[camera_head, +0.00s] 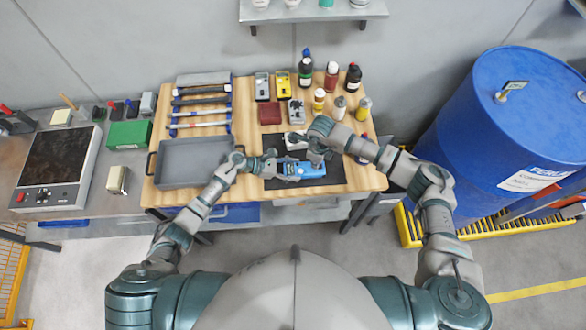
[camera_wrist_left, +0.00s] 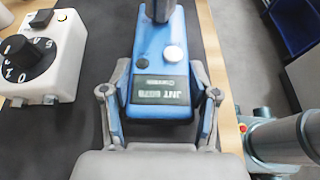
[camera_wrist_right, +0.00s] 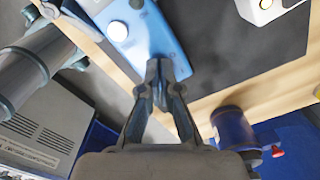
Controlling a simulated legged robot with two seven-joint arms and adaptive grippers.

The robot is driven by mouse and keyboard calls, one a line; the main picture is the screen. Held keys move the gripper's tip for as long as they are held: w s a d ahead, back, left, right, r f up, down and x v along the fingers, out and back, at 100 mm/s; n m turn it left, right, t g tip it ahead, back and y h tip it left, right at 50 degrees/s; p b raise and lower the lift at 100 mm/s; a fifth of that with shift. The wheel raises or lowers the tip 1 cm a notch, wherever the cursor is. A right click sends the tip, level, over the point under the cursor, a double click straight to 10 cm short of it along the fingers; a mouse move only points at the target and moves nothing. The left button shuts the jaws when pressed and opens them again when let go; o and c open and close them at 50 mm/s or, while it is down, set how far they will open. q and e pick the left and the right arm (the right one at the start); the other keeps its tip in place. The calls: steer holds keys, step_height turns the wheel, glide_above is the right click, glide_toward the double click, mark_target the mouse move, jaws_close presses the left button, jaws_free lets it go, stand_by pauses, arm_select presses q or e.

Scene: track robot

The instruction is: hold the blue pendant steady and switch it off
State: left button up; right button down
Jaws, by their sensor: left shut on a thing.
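The blue pendant (camera_head: 290,170) lies on a dark mat (camera_head: 330,178) on the wooden worktop. My left gripper (camera_head: 272,167) is shut around its near end. In the left wrist view its fingers clasp both sides of the pendant (camera_wrist_left: 160,60), by a dark label and a round pale button (camera_wrist_left: 174,56). Contact is unclear.
A white box with a black dial (camera_wrist_left: 40,55) stands beside the pendant. A grey tray (camera_head: 190,175) lies to the left. A blue drum (camera_head: 490,130) is at the right. The mat around the pendant is partly bare.

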arm_select(q)
steer(key=shift+s+d, duration=0.1)
arm_select(e)
steer(key=shift+s+d+f, duration=0.1)
steer(key=shift+s+f, duration=0.1)
steer(key=shift+f, duration=0.1)
arm_select(q)
steer(key=shift+f, duration=0.1)
arm_select(e)
steer(key=shift+w+r, duration=0.15)
steer(key=shift+r, duration=2.85)
arm_select(q)
steer(key=o, duration=1.6)
